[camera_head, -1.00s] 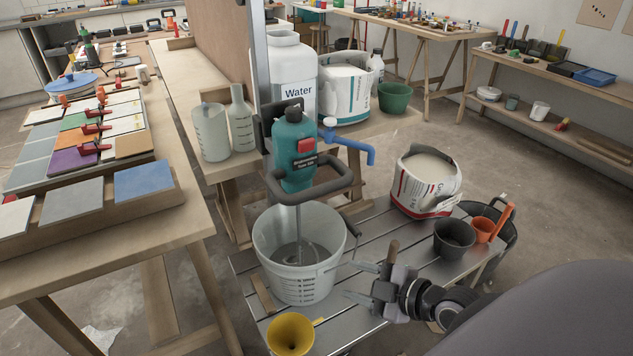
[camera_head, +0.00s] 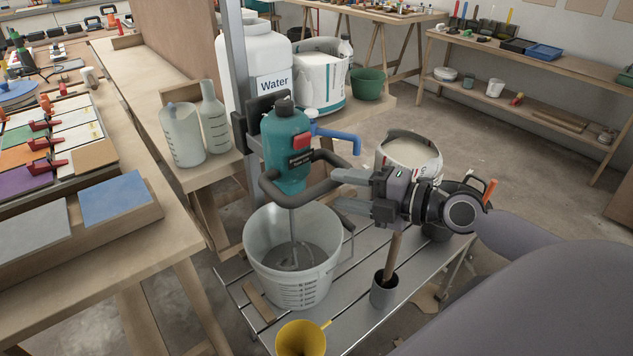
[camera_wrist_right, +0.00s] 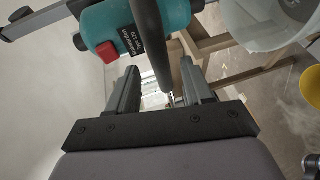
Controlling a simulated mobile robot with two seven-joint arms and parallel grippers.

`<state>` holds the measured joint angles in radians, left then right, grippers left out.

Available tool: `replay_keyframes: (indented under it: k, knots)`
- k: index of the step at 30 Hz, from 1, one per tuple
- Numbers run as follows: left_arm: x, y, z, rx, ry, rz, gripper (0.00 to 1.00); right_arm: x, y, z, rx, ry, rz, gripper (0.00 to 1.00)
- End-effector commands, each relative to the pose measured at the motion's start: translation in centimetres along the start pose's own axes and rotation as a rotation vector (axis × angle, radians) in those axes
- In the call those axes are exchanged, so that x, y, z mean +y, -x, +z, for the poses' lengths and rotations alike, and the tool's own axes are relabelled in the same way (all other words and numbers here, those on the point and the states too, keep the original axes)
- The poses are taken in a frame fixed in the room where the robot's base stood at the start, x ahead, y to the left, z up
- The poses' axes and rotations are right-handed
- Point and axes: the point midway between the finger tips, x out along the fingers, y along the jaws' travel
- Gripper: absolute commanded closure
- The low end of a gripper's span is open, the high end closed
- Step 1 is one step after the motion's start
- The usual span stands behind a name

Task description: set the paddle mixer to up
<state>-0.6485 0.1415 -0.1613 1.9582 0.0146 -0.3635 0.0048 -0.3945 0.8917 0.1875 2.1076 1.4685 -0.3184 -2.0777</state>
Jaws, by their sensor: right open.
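The teal paddle mixer (camera_head: 286,150) is mounted on a grey upright post, with a red switch block and a dark handle bar (camera_head: 325,190). Its shaft and paddle hang down inside the clear bucket (camera_head: 262,240), low in grey material. My right gripper (camera_head: 337,191) is open beside the right side of the handle. In the right wrist view the mixer (camera_wrist_right: 125,25) is at the top, and the dark handle (camera_wrist_right: 152,45) runs down between the open fingers (camera_wrist_right: 154,93). I cannot tell whether they touch it. My left gripper is not in view.
The bucket stands on a slatted metal bench (camera_head: 345,310) with a yellow funnel (camera_head: 301,338) and a grey cup (camera_head: 384,289) holding a wooden handle. A white bag (camera_head: 408,152) stands behind my right gripper. A blue tap (camera_head: 345,138) sticks out near the mixer.

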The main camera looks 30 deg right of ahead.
Motion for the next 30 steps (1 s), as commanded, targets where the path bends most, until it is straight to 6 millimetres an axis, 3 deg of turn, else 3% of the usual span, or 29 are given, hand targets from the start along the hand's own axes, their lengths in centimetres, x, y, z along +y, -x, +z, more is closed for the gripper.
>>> replay_keyframes:
  k: [18, 30]
  knots:
    - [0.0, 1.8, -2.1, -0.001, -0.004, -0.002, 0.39, 0.2, -5.7, 0.0, -0.001, -0.003, 0.001, 0.49]
    - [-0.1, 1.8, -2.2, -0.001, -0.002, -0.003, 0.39, 0.0, -6.4, -0.1, 0.001, -0.001, -0.002, 0.49]
